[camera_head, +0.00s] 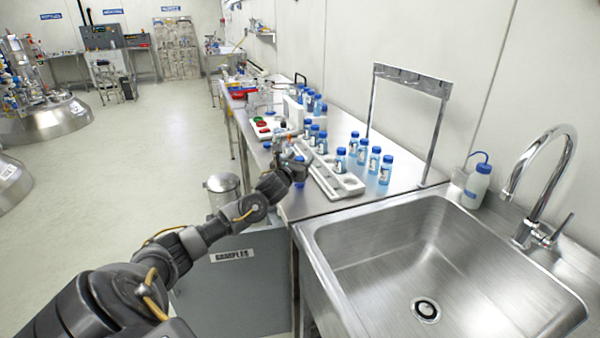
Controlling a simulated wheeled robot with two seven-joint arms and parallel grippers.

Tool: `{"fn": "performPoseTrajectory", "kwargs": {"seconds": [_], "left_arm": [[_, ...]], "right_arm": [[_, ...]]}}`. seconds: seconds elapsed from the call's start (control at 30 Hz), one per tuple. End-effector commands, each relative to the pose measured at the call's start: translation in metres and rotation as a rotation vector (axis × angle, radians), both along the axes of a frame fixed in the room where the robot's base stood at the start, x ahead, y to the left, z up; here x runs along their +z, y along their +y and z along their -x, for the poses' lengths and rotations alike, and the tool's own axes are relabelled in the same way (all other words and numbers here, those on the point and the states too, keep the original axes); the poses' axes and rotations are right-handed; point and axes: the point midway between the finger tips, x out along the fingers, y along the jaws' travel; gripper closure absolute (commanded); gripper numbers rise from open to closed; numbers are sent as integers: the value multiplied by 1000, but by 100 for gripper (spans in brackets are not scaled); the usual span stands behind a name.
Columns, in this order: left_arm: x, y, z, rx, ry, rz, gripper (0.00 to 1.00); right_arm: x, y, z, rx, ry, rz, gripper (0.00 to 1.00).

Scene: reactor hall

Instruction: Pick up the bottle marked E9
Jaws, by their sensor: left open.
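Several small bottles with blue caps stand on the steel counter (330,205). One group, with a front bottle (385,170), is right of the white rack (335,184). Others, such as one bottle (321,143), stand farther back, behind the rack. Their labels are too small to read, so I cannot tell which is E9. My left arm reaches in from the left, and my left gripper (297,152) is at the rack's left end, low over the counter edge. It is open. Blue shows at the gripper, and I cannot tell what it belongs to. My right gripper is not in view.
A steel sink (440,265) with a tap (545,185) fills the right front. A wash bottle (476,186) stands behind it. A steel frame (410,83) rises from the counter. A grey cabinet marked SAMPLES (235,290) and a metal bin (223,190) stand left of the counter.

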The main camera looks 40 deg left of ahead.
Motion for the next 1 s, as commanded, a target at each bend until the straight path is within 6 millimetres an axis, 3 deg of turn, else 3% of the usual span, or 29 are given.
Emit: {"fn": "performPoseTrajectory", "kwargs": {"seconds": [0.13, 0.33, 0.73, 1.0], "left_arm": [[0, 2, -7, 0, 0, 1, 44], [-1, 2, -7, -1, 0, 0, 46], [-1, 2, -7, 0, 0, 0, 98], [0, 3, -7, 0, 0, 1, 100]], "right_arm": [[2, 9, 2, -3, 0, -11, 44], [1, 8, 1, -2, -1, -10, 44], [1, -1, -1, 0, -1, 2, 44], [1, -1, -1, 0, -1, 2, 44]]}}
